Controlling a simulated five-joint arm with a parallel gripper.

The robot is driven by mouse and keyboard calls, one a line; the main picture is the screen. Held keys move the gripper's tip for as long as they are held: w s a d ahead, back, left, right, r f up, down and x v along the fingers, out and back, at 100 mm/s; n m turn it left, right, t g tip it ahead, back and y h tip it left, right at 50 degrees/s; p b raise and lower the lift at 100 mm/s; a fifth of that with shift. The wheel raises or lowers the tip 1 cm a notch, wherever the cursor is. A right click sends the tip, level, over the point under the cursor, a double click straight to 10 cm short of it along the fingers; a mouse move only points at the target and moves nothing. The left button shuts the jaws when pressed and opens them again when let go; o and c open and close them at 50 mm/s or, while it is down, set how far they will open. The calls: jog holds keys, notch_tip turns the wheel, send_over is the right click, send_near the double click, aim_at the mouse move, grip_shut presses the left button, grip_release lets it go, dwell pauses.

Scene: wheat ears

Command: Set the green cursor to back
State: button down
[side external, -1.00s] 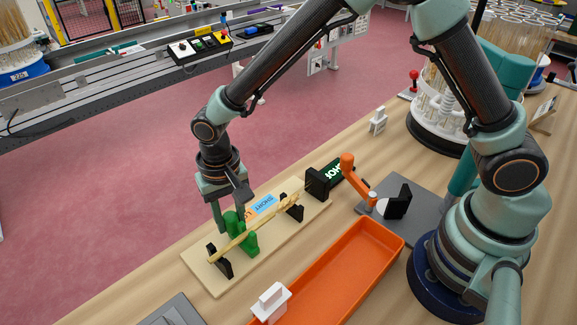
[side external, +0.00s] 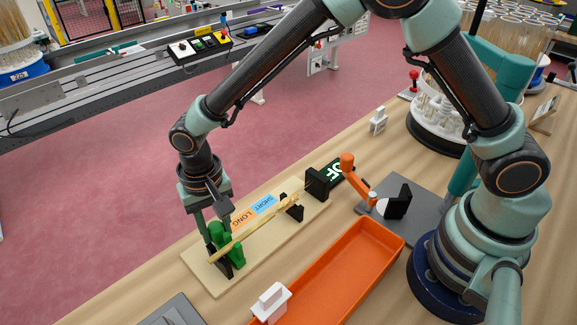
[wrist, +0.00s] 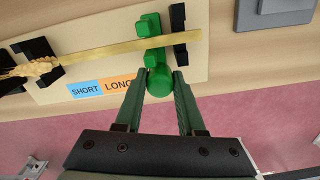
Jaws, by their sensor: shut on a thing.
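The green cursor (side external: 236,258) stands on the pale measuring board (side external: 262,262), close to the black support at the board's near left end. My gripper (side external: 216,236) reaches down to the board and is shut on the cursor's round knob (wrist: 159,82), which sits between the fingertips in the wrist view. A wheat ear (side external: 284,209) with a long straw (wrist: 110,44) lies across the black supports, and the straw passes over the cursor. The blue SHORT label (side external: 263,204) and orange LONG label (side external: 241,219) lie beside the straw. The gripper partly hides the cursor in the side view.
An orange tray (side external: 372,232) lies in front. An orange lever (side external: 348,165) stands on a grey plate to the right. The pink floor lies beyond the bench.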

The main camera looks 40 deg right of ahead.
jog(key=shift+a+r, duration=0.1)
jog(key=shift+a, duration=0.2)
jog(key=c, duration=0.5)
grip_release()
jog(key=shift+d, duration=0.1)
notch_tip(320, 180, up, 12)
jog(key=s+d+r+n+t, duration=0.1)
jog(key=d+r, duration=0.3)
jog(key=d, duration=0.3)
jog(key=d+r+t, duration=0.1)
jog(key=d+r, duration=0.3)
jog(key=d, duration=0.3)
jog(key=s+d+r+n+t, duration=0.1)
jog(key=s+d+n+t, duration=0.1)
jog(key=s+d, duration=0.5)
jog(key=d+t, duration=0.1)
jog(key=d, duration=0.4)
jog(key=shift+s+d+t, duration=0.2)
jog(key=shift+d+t, duration=0.1)
